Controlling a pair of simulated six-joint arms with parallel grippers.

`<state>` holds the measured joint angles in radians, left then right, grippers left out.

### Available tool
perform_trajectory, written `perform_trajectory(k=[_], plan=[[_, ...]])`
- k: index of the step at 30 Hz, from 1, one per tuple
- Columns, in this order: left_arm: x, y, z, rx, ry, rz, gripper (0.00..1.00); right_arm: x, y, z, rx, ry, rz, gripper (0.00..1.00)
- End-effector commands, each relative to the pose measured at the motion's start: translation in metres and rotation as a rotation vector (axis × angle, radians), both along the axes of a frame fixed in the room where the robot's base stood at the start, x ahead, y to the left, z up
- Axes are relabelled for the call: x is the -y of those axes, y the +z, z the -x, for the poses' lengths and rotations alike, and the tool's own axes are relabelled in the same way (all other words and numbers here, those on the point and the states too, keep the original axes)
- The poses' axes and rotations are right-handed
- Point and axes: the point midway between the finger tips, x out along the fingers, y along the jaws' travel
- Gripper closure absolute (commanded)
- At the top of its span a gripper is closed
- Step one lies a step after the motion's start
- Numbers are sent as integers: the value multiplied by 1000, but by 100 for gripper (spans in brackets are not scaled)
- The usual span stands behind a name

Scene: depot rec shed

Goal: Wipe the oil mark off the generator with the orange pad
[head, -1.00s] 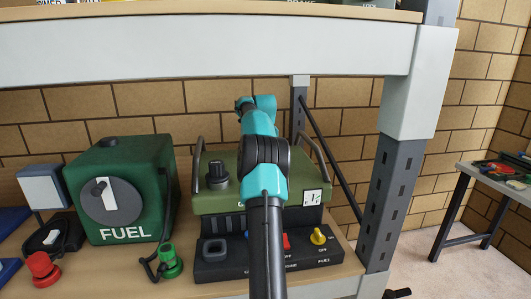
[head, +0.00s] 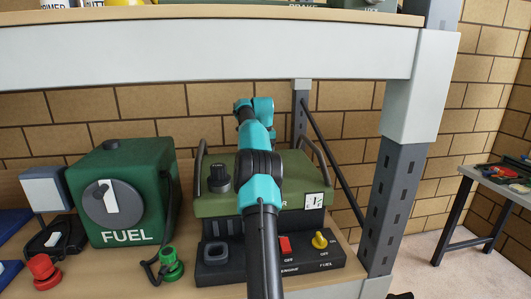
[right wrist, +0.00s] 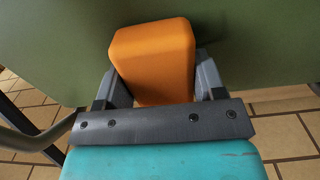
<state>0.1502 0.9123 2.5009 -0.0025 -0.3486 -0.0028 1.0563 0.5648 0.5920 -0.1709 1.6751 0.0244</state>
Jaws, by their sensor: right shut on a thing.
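The green generator (head: 225,205) stands on the shelf in the head view, with a black control panel (head: 225,268) at its front. My right arm reaches across it and hides part of its top and front. In the right wrist view my right gripper (right wrist: 158,85) is shut on the orange pad (right wrist: 152,62). The pad lies against or very close to the green generator surface (right wrist: 245,45); I cannot tell whether they touch. No oil mark shows; the area behind the pad and arm is hidden. My left gripper is in neither view.
A green fuel box (head: 130,165) stands left of the generator, with red (head: 44,268) and green (head: 171,265) caps in front. A grey shelf post (head: 395,200) rises on the right. The upper shelf beam (head: 200,55) crosses above. Raised handles flank the generator's top.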

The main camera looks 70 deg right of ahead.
Motion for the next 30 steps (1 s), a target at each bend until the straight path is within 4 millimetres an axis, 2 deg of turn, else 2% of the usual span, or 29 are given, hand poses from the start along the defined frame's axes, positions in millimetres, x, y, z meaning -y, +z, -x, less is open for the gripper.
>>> perform_trajectory(k=[5, 15, 30], plan=[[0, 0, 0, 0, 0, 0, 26, -4, -2, -9, 0, 0, -1, 56], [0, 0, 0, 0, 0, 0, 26, -5, -4, -11, 1, 1, -5, 56], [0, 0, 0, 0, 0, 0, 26, -33, -3, 3, -2, 0, -9, 56]])
